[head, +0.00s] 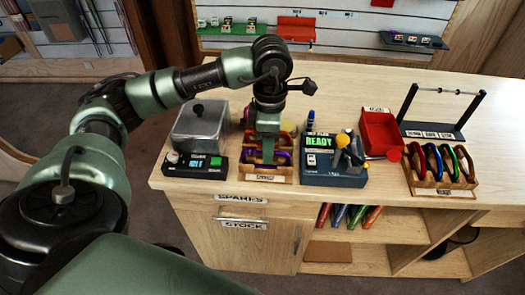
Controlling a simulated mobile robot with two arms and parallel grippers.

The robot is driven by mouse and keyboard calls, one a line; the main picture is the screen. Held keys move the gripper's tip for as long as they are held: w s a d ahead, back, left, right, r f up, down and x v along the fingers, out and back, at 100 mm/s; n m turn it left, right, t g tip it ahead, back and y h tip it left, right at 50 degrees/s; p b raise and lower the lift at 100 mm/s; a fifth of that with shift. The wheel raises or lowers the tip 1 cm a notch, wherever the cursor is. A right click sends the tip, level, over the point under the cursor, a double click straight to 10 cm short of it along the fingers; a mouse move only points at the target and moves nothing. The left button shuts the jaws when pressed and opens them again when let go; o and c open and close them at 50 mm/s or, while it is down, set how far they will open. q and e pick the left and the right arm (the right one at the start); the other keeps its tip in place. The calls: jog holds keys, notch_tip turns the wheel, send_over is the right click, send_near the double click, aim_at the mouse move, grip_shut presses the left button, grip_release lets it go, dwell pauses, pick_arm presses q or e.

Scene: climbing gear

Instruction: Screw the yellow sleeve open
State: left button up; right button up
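My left gripper (268,153) points down into a small wooden tray (266,179) with a label on its front, on the counter. Purple (283,158) and orange-red (289,140) curved gear, apparently carabiners, shows around the gripper. The gripper hides the middle of the tray, and its fingertips are too small and covered to show whether they hold anything. I cannot make out a yellow sleeve. My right gripper is not in view.
Left of the tray are a grey lidded box (201,130) and a black unit (194,165). Right of it, a blue device (333,178) reads READY and holds upright tools. Further right are a red bin (380,133), a rack of several carabiners (440,182) and a bar stand (432,130).

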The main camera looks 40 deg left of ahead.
pick_arm(q)
jog(key=shift+s+d, duration=0.35)
jog(key=shift+s, duration=0.2)
jog(key=shift+s+d, duration=0.3)
jog(key=shift+s, duration=0.2)
jog(key=shift+f+b, duration=0.2)
jog(key=shift+b, duration=0.2)
jog(key=shift+f+b, duration=1.15)
jog(key=shift+f, duration=0.1)
jog(key=shift+w+a+b, duration=0.2)
jog(key=shift+w+a, duration=0.15)
jog(key=shift+w, duration=0.2)
jog(key=shift+w+a+b, duration=0.15)
jog(key=shift+w+a, duration=0.15)
jog(key=shift+w, duration=0.2)
jog(key=shift+s+r, duration=0.1)
jog(key=shift+r, duration=0.05)
